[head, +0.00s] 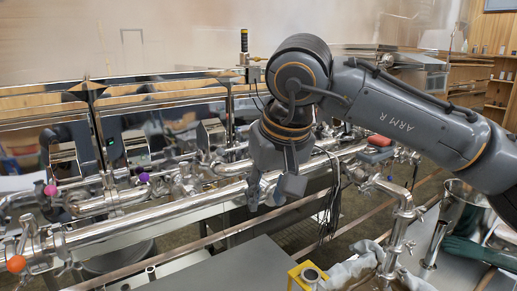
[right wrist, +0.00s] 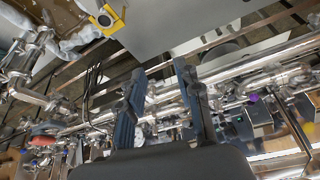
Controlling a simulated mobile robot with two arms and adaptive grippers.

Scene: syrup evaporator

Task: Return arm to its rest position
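My right arm (head: 400,108), dark grey and marked "ARM R", reaches in from the right in the head view and bends down at the wrist. My right gripper (head: 270,192) hangs pointing down in front of the shiny steel pipes (head: 130,225). In the right wrist view its two fingers (right wrist: 160,88) stand apart with nothing held between them, and pipework lies behind them. I cannot tell how far the fingertips are from the pipe. My left arm and gripper are not in view.
The steel evaporator (head: 165,110) fills the back left. Valves have orange (head: 15,264), pink (head: 50,190) and purple (head: 143,177) knobs. A red-handled part (head: 380,141) is right of the gripper. A yellow block (head: 308,276) stands by a grey surface (head: 225,272) in front.

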